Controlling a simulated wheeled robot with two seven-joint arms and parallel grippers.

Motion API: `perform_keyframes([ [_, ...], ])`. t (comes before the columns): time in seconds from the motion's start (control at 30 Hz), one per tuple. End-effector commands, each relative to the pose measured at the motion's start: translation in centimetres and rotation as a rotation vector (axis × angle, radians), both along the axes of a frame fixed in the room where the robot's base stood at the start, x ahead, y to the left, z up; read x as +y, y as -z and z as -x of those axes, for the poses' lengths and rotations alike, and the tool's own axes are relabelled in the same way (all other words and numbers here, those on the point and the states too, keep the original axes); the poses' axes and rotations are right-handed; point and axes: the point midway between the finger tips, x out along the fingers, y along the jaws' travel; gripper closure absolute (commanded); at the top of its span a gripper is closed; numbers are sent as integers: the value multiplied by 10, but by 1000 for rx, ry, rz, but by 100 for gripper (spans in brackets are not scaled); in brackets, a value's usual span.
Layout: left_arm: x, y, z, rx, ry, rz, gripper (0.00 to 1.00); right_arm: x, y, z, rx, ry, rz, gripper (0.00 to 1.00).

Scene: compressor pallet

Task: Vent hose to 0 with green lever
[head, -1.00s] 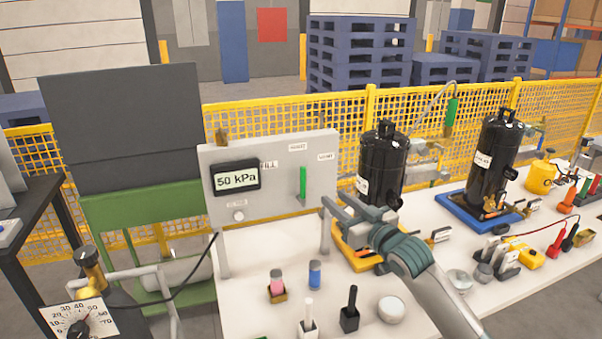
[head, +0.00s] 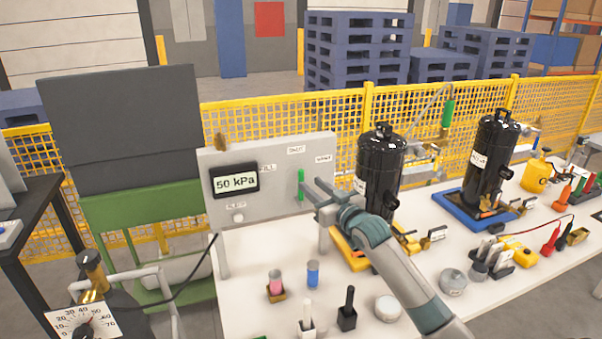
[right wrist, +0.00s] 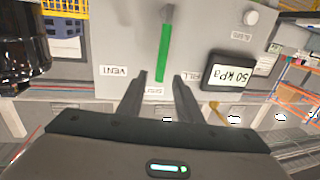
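The green lever (head: 301,184) stands upright on the grey panel (head: 265,165), pointing toward the middle label. Labels for fill and vent sit on either side. The panel display (head: 236,182) reads 50 kPa. My right gripper (head: 313,190) is open just in front of and to the right of the lever. In the right wrist view the gripper's two fingers (right wrist: 160,80) are apart with nothing between them, and the green lever (right wrist: 165,45) shows beyond their tips, upside down with the panel. I cannot see a hose end clearly. My left gripper is not in view.
Black compressors (head: 380,175) stand behind and right of my right arm. A dial gauge (head: 83,325) is at lower left. Small pots and cups (head: 347,310) stand on the white table (head: 250,285) in front of the panel. A yellow mesh fence runs behind.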

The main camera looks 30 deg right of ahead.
Motion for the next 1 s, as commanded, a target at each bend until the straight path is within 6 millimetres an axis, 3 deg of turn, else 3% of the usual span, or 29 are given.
perform_keyframes([
  [0.2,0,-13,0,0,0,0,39,-1,-3,-37,0,1,-1,68],
  [0.43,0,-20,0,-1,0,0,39,-2,-1,-62,1,0,-1,68],
  [0.93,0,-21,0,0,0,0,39,-2,0,-71,0,-1,0,68],
  [1.0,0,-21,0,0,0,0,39,-2,0,-71,0,-1,0,84],
])
